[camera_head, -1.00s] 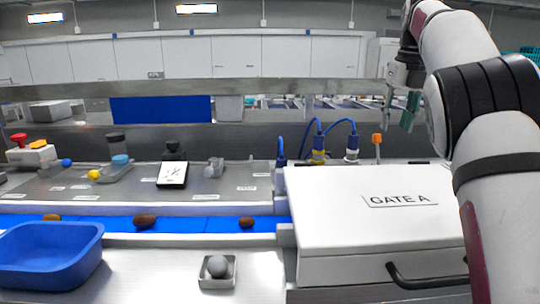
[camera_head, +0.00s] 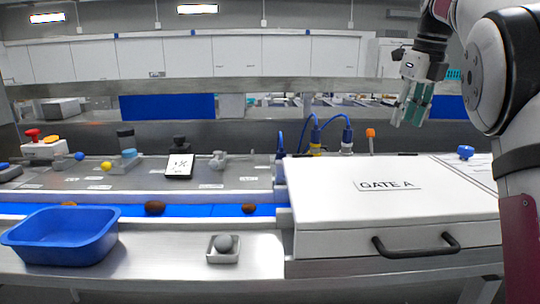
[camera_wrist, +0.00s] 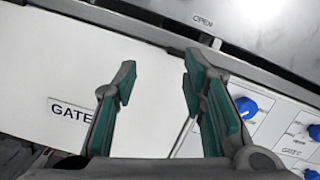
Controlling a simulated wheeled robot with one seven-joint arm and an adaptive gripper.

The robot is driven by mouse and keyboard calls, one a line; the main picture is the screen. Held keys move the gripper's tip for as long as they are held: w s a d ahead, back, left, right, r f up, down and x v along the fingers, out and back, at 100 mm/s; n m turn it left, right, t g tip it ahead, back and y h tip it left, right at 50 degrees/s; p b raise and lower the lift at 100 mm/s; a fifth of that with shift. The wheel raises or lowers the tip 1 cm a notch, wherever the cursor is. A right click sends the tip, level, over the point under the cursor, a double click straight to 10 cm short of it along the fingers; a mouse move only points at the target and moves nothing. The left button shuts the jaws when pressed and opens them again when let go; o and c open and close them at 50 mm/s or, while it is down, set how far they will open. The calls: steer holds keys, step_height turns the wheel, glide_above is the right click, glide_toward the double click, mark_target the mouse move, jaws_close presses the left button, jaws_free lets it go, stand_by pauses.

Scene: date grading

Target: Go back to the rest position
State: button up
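My gripper (camera_head: 412,103) is raised in the air at the upper right of the head view, above and behind the white GATE A box (camera_head: 395,212). Its green-padded fingers point down. In the wrist view my gripper (camera_wrist: 158,88) shows its two fingers spread apart with nothing between them. Below them lie the white lid (camera_wrist: 60,60) with the GATE label and a panel edge marked OPEN. The gripper touches nothing that I can see.
A blue conveyor (camera_head: 185,210) carries brown dates (camera_head: 155,207). Blue cables (camera_head: 314,132) rise behind the box. A blue knob (camera_head: 465,152) sits at right.

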steer(key=s+a+n, duration=0.2)
steer(key=s+n, duration=0.3)
steer(key=s, duration=0.1)
steer(key=s+a+f+n+t, duration=0.1)
steer(key=s+a+n, duration=0.1)
steer(key=s+n, duration=0.4)
steer(key=s+a+f+n, duration=0.1)
steer(key=s+a+n, duration=0.2)
steer(key=s+n, duration=0.2)
steer(key=shift+s+a+n+y, duration=0.1)
steer(key=shift+s+n+y, duration=0.25)
steer(key=shift+s, duration=0.8)
steer(key=s+a+f+n, duration=0.1)
steer(key=s+f+n, duration=0.1)
steer(key=s, duration=0.1)
steer(key=s+a+f+n, duration=0.1)
steer(key=s+f+n, duration=0.1)
steer(key=n, duration=0.1)
steer(key=s+a+f+n+t, duration=0.1)
steer(key=s+f+n, duration=0.1)
steer(key=s, duration=0.1)
steer(key=shift+s+a+n, duration=0.2)
steer(key=shift+s+n, duration=0.15)
steer(key=s+a+f+n+h, duration=0.1)
steer(key=s+f+n, duration=0.6)
steer(key=shift+a+f+t, duration=0.25)
steer(key=shift+a+t, duration=0.05)
steer(key=shift+s, duration=0.1)
